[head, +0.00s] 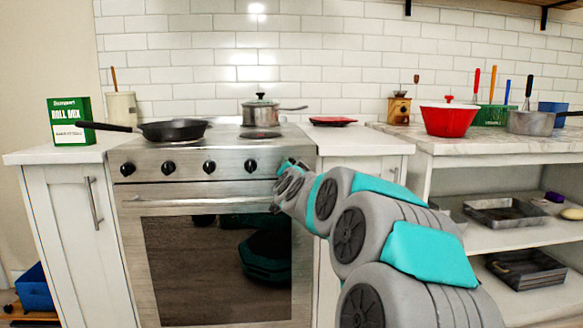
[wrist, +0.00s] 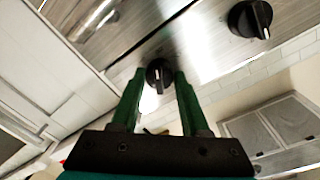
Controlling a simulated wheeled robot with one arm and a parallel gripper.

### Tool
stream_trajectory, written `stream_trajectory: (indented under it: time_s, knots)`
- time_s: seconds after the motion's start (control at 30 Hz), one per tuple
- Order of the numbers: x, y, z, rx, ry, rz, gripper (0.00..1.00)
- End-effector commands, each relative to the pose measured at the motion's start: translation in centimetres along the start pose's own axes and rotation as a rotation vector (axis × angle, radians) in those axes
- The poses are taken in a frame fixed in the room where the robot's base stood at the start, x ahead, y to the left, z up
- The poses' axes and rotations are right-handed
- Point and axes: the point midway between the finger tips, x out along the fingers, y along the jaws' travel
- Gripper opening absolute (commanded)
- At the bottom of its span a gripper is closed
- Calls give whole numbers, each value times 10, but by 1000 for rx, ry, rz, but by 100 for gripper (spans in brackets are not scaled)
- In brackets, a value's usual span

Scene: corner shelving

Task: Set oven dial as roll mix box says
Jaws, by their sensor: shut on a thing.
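The green roll mix box (head: 69,120) stands upright on the left counter. Its title reads "ROLL MIX"; the smaller print on its white label is too small to read. The oven (head: 226,188) has a row of black dials on its steel front panel. My gripper (head: 285,166) is at the right end of this row and hides what is behind it. In the wrist view my gripper (wrist: 158,80) has its green fingers shut on an oven dial (wrist: 158,74), one on each side. The dial's white mark points down in that picture. Another dial (wrist: 250,18) sits apart at upper right.
The oven's handle bar (head: 200,201) runs below the dials. On the stovetop are a black frying pan (head: 174,130), its handle reaching left toward the box, and a lidded pot (head: 261,112). A red pot (head: 450,119) stands on the right counter.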

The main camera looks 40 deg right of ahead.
Motion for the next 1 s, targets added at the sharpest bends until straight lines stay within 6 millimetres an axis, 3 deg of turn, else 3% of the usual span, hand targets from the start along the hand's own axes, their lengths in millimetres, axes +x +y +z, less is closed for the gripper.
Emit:
stream_trajectory:
  time_s: [0.37,0.4,0.67,1.0]
  knots:
    - [0,1,1,4,-2,1,0]
    - [0,1,1,4,-2,1,47]
    - [0,0,0,4,-1,0,75]
    - [-2,0,0,4,-1,0,75]
